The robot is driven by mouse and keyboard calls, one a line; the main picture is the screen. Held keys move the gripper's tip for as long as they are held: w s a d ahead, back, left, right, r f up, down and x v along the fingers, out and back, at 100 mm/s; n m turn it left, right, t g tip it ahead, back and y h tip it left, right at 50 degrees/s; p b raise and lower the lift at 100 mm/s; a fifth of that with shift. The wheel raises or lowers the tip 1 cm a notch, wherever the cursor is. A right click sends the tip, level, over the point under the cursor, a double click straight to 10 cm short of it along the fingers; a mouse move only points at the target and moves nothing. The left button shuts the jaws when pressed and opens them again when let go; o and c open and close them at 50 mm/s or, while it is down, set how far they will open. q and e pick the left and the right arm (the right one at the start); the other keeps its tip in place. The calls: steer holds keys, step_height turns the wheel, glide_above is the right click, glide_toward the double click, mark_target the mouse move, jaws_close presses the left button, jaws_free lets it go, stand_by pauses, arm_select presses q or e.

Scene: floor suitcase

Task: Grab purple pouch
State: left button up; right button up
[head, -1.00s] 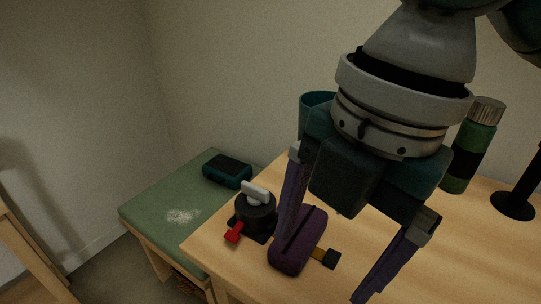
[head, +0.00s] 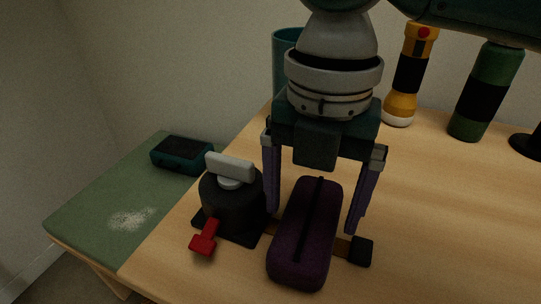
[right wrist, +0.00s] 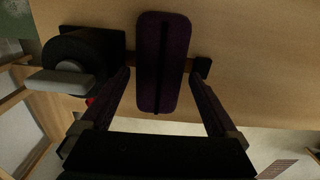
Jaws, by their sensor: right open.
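The purple pouch (head: 290,249) lies on the wooden table, long side running away from me, with a dark zip line along its top. It also shows in the right wrist view (right wrist: 174,65), beyond and between the two fingers. My right gripper (head: 312,222) is open above the pouch, one finger on each side of it. In the right wrist view my right gripper (right wrist: 163,80) is open and empty. Whether the fingers touch the pouch cannot be told. My left gripper is not in view.
A black round device (head: 229,205) with a grey handle and red lever stands close left of the pouch. A small black-ended bar (head: 361,250) lies right of it. A yellow flashlight (head: 408,75) and green bottle (head: 484,92) stand behind.

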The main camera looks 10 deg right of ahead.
step_height(320, 180, down, 2)
steer(key=shift+f, duration=0.25)
steer(key=c, duration=1.2)
